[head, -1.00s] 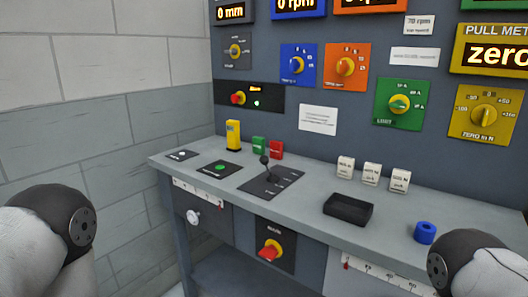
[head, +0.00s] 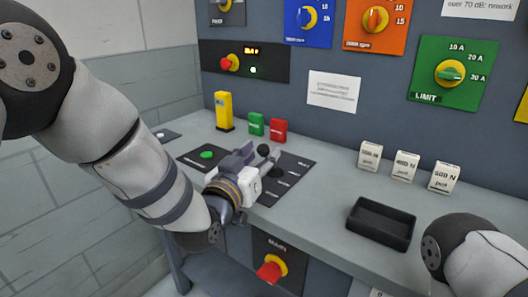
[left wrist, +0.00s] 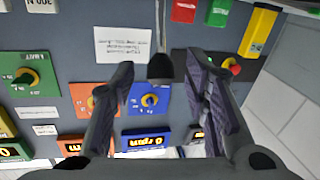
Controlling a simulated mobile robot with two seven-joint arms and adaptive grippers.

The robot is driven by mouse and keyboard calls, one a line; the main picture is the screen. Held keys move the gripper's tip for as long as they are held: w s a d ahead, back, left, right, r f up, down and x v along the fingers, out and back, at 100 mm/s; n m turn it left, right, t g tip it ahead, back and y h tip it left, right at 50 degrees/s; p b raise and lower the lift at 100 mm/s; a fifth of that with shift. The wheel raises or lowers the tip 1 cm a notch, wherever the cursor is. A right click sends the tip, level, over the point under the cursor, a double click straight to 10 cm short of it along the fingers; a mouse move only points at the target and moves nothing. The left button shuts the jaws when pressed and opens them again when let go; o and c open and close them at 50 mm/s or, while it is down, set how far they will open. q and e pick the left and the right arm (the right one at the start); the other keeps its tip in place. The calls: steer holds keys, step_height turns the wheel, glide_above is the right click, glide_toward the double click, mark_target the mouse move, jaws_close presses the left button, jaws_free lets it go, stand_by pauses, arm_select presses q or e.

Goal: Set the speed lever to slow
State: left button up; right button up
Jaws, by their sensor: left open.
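The speed lever has a black knob (head: 263,150) and stands on a dark plate (head: 289,181) on the bench. Small labels run along the plate, too small to read. My left gripper (head: 250,163) is open at the lever, its fingers close to the knob. In the left wrist view the dark knob (left wrist: 160,68) and its thin stem show between the two spread fingers, with a gap on each side. The gripper hides part of the lever and plate in the head view. My right gripper is out of view; only part of that arm shows.
Left of the lever is a plate with a green button (head: 207,154). Behind stand a yellow block (head: 224,111), a green block (head: 256,124) and a red block (head: 278,130). A black tray (head: 381,222) and white weights (head: 405,166) are at right. A red-handled switch (head: 270,268) sits below.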

arm_select(q)
steer(key=shift+x, duration=1.25)
jaws_close()
